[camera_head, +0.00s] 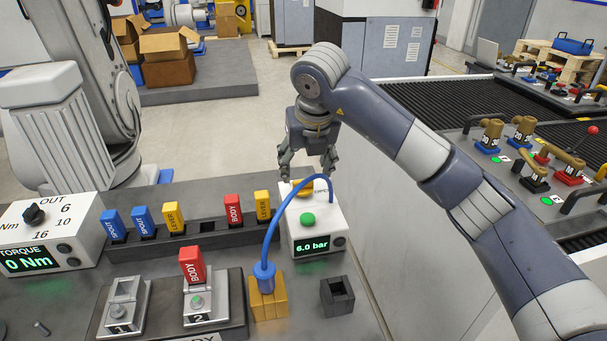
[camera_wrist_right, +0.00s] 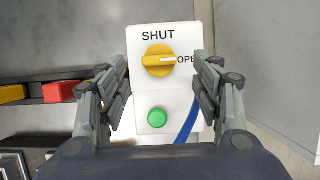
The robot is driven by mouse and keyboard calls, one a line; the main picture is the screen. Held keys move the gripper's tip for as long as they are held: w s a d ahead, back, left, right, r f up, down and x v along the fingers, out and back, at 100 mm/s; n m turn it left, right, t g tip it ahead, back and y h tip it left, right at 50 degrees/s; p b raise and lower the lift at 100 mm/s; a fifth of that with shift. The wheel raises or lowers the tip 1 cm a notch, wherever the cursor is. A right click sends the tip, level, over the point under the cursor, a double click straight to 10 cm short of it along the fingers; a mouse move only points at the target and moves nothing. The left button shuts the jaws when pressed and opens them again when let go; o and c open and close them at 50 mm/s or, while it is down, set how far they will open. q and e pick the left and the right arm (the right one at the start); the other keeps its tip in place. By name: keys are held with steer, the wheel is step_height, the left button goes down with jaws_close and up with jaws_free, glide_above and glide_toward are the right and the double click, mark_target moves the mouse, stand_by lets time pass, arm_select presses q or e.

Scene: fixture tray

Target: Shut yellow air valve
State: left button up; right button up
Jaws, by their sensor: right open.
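The yellow air valve (camera_head: 302,188) is a round knob on top of a white box (camera_head: 318,222) whose display reads 6.0 bar. In the right wrist view the yellow knob (camera_wrist_right: 158,62) has a white pointer turned right toward the partly hidden OPEN label; SHUT is printed above it. My right gripper (camera_head: 308,170) points down over the valve. It is open and empty, and in the wrist view its fingers (camera_wrist_right: 162,85) lie to the left and right of the knob, apart from it. My left gripper is not in view.
A green button (camera_head: 307,220) sits on the box in front of the valve. A blue hose (camera_head: 270,235) arches from the box to a yellow block (camera_head: 267,301). A rack (camera_head: 180,237) with blue, yellow and red pieces stands left. A white torque box (camera_head: 50,235) is farther left.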

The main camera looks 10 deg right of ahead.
mark_target(303, 181)
steer(key=shift+x, duration=2.5)
steer(key=c, duration=1.1)
